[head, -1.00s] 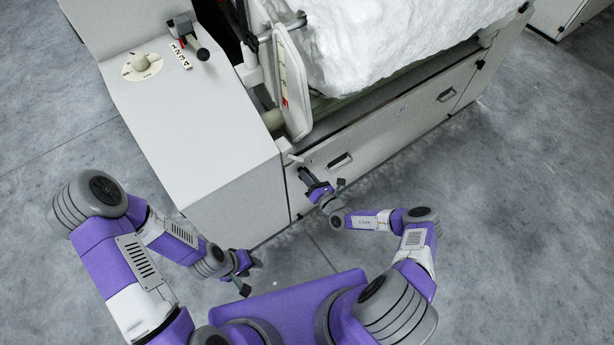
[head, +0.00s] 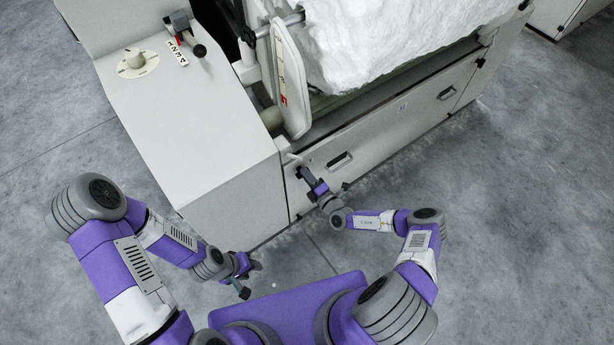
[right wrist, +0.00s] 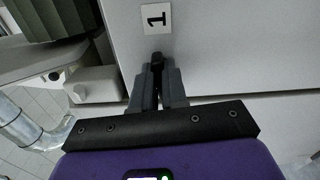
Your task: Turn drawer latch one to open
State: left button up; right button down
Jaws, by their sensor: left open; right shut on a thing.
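Drawer latch one (right wrist: 157,62) is a small black piece on the pale grey drawer front, below the label "1" (right wrist: 156,18) in the right wrist view. My right gripper (right wrist: 158,80) is shut on the latch, with a finger on each side of it. In the head view my right gripper (head: 303,175) is at the left end of the drawer front (head: 370,150); its own fingers mostly hide the latch there. My left gripper (head: 250,277) is open and empty, low over the floor in front of the machine.
A recessed drawer handle (head: 340,160) is to the right of my right gripper. The grey machine cabinet (head: 200,130) stands at left, with a dial (head: 136,62) and a lever (head: 198,49) on top. White fibre (head: 380,40) fills the upper part. The floor at right is clear.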

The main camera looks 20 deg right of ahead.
jog(key=shift+f+m, duration=0.1)
jog(key=shift+m, duration=0.5)
jog(key=c, duration=1.2)
grip_release()
jog(key=shift+o, duration=0.2)
jog(key=p+v, duration=0.2)
jog(key=v, duration=0.5)
jog(key=shift+s, duration=0.3)
